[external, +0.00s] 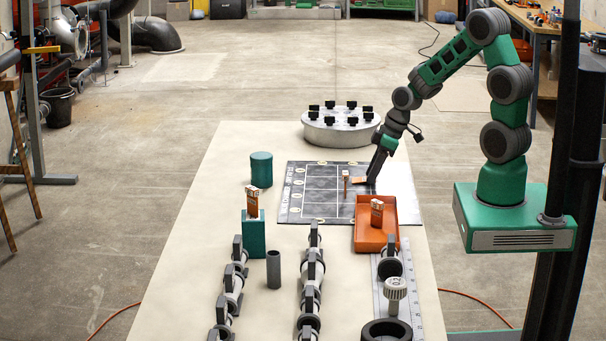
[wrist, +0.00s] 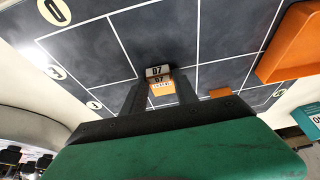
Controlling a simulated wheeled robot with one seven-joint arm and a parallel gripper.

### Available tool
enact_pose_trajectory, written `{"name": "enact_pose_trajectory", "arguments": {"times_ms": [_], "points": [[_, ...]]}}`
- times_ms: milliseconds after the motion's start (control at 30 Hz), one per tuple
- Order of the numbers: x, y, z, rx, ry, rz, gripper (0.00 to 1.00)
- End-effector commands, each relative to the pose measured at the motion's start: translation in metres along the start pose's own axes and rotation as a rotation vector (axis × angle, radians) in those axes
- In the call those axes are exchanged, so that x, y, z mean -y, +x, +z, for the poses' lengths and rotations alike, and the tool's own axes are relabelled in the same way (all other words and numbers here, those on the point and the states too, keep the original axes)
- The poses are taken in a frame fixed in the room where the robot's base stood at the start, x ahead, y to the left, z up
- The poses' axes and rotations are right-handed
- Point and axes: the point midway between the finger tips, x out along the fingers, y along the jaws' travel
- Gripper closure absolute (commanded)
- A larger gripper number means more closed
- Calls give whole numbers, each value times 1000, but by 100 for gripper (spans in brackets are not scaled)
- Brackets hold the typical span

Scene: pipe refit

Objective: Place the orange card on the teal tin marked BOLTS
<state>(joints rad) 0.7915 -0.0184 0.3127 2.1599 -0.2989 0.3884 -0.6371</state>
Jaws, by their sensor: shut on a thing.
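My gripper (external: 371,182) is low over the dark marked mat, its fingers pointing down and slightly left. A flat orange piece, seemingly this card, shows at the fingertips in the external view (external: 360,180). It looks close to the mat; whether it touches is unclear. A round teal tin (external: 261,169) stands left of the mat. A square teal tin (external: 252,238) stands nearer the camera with an orange-and-white item (external: 252,201) on top. I cannot read BOLTS on either.
The dark mat (external: 318,205) has white lines and lettered circles. A small upright piece (external: 346,182) stands just left of my gripper. An orange tray (external: 360,240) holds another orange-and-white item (external: 377,212). A silver drum (external: 340,133) is behind; pipe fittings (external: 312,265) fill the front.

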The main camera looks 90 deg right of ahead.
Motion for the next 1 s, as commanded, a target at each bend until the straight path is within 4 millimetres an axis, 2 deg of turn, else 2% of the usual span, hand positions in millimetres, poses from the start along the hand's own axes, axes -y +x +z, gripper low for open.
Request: {"name": "enact_pose_trajectory", "arguments": {"times_ms": [167,333,533,700,833,1000], "points": [[0,-11,-5,-1,0,1,100],[2,-45,-15,-2,1,2,100],[24,-117,-1,-2,1,2,100],[49,-149,35,0,5,2,100],[61,-165,52,0,3,1,100],[66,-167,58,11,21,10,100]]}}
